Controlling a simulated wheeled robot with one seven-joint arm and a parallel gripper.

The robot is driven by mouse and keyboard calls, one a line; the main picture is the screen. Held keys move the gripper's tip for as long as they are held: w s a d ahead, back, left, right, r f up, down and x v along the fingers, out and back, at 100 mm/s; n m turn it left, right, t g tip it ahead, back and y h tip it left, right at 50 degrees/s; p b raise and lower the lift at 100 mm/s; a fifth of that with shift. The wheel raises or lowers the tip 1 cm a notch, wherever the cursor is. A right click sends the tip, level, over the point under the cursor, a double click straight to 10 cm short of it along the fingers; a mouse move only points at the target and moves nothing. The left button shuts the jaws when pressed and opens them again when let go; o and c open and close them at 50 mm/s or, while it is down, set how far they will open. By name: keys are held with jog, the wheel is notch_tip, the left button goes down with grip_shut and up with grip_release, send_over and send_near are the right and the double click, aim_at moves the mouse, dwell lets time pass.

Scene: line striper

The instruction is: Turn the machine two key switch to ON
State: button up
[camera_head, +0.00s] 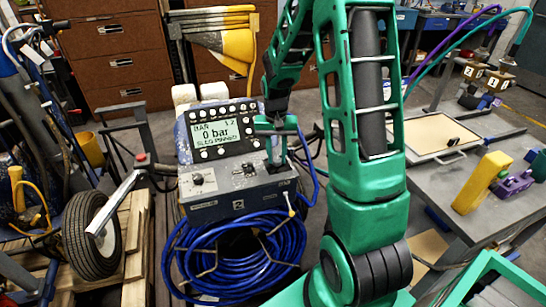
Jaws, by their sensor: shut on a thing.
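Machine two (237,206), marked with a "2", stands in the middle with a dark grey control box. Its upright display (217,135) reads "0 bar". A dial knob (198,179) sits on the left of the box top. My gripper (274,162) reaches down from above to the right side of the box top, right of the display. It is shut on the key switch there. The jaws cover the switch, so its position cannot be read.
A coiled blue hose (235,262) hangs below the box. A wheel (92,236) and pallet are at the left. A grey workbench (440,185) with a yellow block (482,182) is at the right. My green arm blocks the middle right.

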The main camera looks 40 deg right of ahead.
aim_at(274, 159)
jog(key=o, duration=1.1)
jog(key=shift+w+a, duration=0.1)
jog(key=shift+a, duration=0.2)
jog(key=shift+c, duration=0.2)
jog(key=shift+d, duration=0.1)
jog(key=shift+r, duration=0.15)
notch_tip(274, 159, up, 10)
jog(key=shift+r, duration=0.25)
jog(key=shift+w, duration=0.1)
